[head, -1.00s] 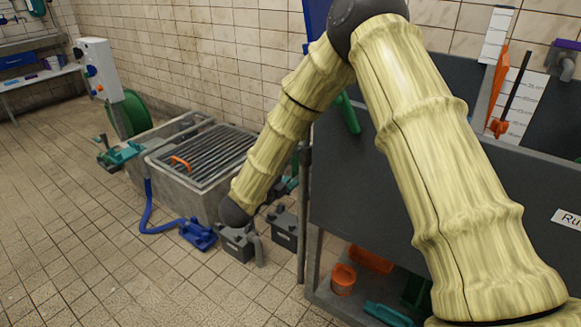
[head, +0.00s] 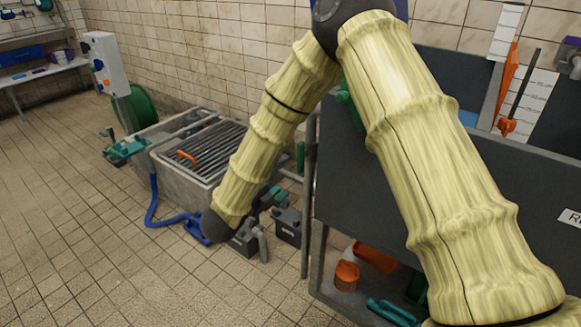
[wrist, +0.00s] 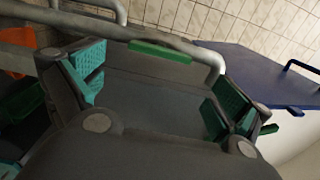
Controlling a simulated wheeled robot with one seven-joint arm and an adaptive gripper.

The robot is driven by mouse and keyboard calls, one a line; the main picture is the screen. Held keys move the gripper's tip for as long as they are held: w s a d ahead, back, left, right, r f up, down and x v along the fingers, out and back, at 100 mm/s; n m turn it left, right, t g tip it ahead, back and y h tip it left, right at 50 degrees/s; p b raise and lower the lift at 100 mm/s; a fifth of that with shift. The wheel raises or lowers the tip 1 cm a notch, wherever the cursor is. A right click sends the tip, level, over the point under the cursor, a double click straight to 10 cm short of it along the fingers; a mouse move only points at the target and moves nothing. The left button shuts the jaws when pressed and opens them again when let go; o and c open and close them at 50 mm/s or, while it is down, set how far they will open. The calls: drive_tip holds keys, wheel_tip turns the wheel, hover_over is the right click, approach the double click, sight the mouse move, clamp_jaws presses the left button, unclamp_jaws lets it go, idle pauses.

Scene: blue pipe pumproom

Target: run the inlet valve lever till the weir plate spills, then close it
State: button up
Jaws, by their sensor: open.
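In the wrist view my gripper (wrist: 155,90) is open, its two teal-padded fingers wide apart with nothing held between them. A green grip (wrist: 160,51) on a grey bent pipe shows beyond the fingers, apart from them as far as I can tell. I cannot tell whether it is the inlet valve lever. In the head view a grated concrete tank (head: 167,168) stands by the wall with an orange handle (head: 187,157) on its grate. A teal fitting (head: 125,149) sits at the tank's left end. I cannot make out the weir plate or any spill.
A blue hose (head: 152,208) runs from the tank onto the floor. A dark bench panel (head: 350,190) fills the right, with an orange bucket (head: 346,275) below. A blue panel (wrist: 255,75) stands at the right of the wrist view. The tiled floor at left is clear.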

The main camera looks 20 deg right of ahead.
drive_tip(key=shift+v, duration=2.4)
